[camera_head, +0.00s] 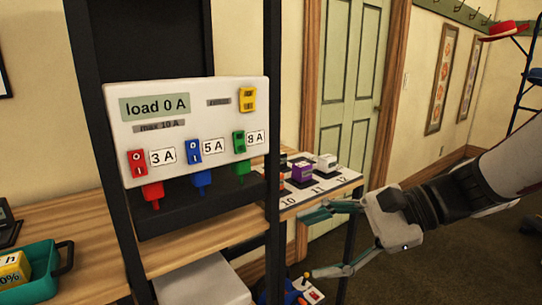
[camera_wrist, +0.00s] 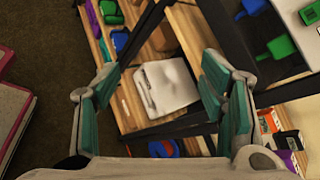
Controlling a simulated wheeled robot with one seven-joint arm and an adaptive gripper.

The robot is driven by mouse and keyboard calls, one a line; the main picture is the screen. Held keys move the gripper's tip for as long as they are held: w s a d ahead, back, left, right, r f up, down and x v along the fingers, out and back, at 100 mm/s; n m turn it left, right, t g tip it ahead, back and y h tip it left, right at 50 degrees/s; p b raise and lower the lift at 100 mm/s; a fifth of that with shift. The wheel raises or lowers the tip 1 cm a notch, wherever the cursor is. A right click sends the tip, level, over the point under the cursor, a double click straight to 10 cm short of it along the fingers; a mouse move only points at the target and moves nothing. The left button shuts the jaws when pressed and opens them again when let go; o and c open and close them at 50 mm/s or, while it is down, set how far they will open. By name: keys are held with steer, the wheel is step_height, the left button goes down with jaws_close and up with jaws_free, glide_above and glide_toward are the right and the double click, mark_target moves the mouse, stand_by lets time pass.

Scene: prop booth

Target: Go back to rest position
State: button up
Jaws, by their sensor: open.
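My gripper (camera_head: 328,240) comes in from the right in the head view, in front of the shelf unit and apart from it. Its two teal-padded fingers are spread wide with nothing between them. In the wrist view my gripper (camera_wrist: 165,95) is also open and empty, with a white box (camera_wrist: 168,86) on a lower shelf showing beyond the fingers. Nothing in view marks a rest position.
A white load panel (camera_head: 190,120) reads "load 0 A" and has red, blue, green and yellow switches. A numbered board (camera_head: 325,190) holds a purple block (camera_head: 301,172). A teal tray (camera_head: 50,262) stands at lower left. Open floor (camera_head: 450,255) lies at right.

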steer(key=s+d+f+n+g+h, duration=0.25)
steer(key=s+n+h, duration=0.4)
steer(key=s, duration=0.85)
steer(key=s+d+f+n+t+h, duration=0.1)
steer(key=s+d+n+h, duration=0.55)
steer(key=d, duration=0.25)
step_height(320, 180, up, 21)
steer(key=t+p, duration=0.3)
steer(key=p, duration=1.6)
steer(key=shift+t+y, duration=0.35)
steer(key=shift+y, duration=0.05)
